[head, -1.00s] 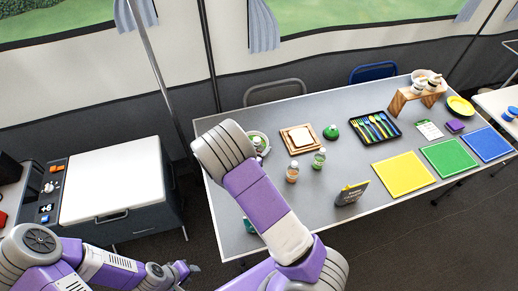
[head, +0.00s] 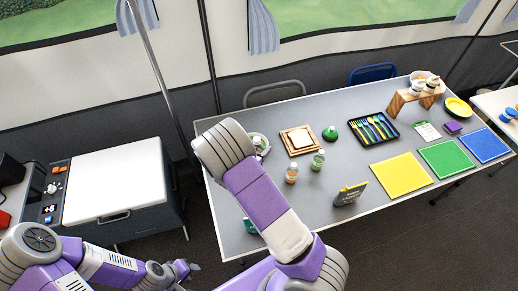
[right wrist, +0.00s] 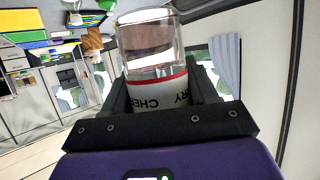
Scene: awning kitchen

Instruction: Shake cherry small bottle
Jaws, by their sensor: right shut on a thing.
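In the right wrist view, a small clear bottle (right wrist: 150,48) with a white label, red band and letters reading partly "CHE" and "RY" stands between the dark fingers of my right gripper (right wrist: 158,88). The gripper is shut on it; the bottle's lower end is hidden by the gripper. In the head view, the purple and white right arm hides the right gripper and this bottle. My left gripper (head: 184,269) is low at the left, away from the table; its fingers are too small to tell open from shut.
The grey table (head: 285,222) holds an orange-labelled bottle (head: 292,174), a green-labelled bottle (head: 318,161), a wooden board (head: 298,140), a cutlery tray (head: 374,129), a black sign (head: 350,195) and coloured mats (head: 402,175). A white-topped cooler (head: 113,182) stands left.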

